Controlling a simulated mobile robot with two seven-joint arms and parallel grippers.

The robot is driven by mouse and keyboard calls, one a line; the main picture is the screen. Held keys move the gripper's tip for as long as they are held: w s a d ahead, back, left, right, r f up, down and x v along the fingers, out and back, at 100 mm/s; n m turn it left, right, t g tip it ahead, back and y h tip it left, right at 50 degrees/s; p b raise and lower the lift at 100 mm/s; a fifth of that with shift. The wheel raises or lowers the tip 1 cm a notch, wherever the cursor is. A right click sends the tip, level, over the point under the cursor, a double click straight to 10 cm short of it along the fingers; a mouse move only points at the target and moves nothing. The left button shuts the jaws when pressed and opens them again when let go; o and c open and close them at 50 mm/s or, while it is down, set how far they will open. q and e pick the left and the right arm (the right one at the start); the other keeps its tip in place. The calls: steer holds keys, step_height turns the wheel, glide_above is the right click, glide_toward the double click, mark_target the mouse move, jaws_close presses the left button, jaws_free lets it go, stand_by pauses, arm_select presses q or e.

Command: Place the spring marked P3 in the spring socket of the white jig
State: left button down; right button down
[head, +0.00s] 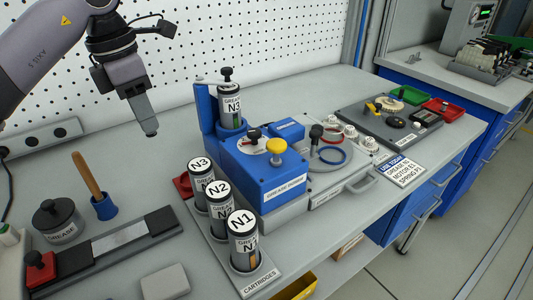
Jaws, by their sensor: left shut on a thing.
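My left gripper (150,132) hangs at the upper left, pointing down above the bench, well left of the grease station. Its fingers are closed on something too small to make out. A pale plate (352,181) with a red ring, a blue ring and a black knob stands right of the blue grease pump; I cannot tell whether it is the white jig. Small white round parts (350,132) stand in a row along its right side; their marks are unreadable. No spring marked P3 and no spring socket can be made out. My right gripper is not in view.
The blue grease pump (285,188) stands mid-bench, with cartridges N1 (243,243), N2 and N3 in front-left. A dark fixture plate (385,130) and green and red trays lie farther right. A job card (401,171) lies near the front edge. The bench below my left gripper is clear.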

arm_select(q)
steer(key=shift+w+d+r+n, duration=0.15)
steer(key=shift+w+r+n, duration=0.2)
steer(key=shift+w+n, duration=0.15)
step_height(320, 180, down, 19)
steer(key=shift+f+p, duration=0.2)
steer(key=shift+p, duration=0.3)
steer(key=shift+f, duration=0.35)
steer(key=shift+f, duration=0.2)
steer(key=c, duration=1)
jaws_free()
steer(key=shift+r, duration=0.1)
steer(key=shift+c, duration=0.2)
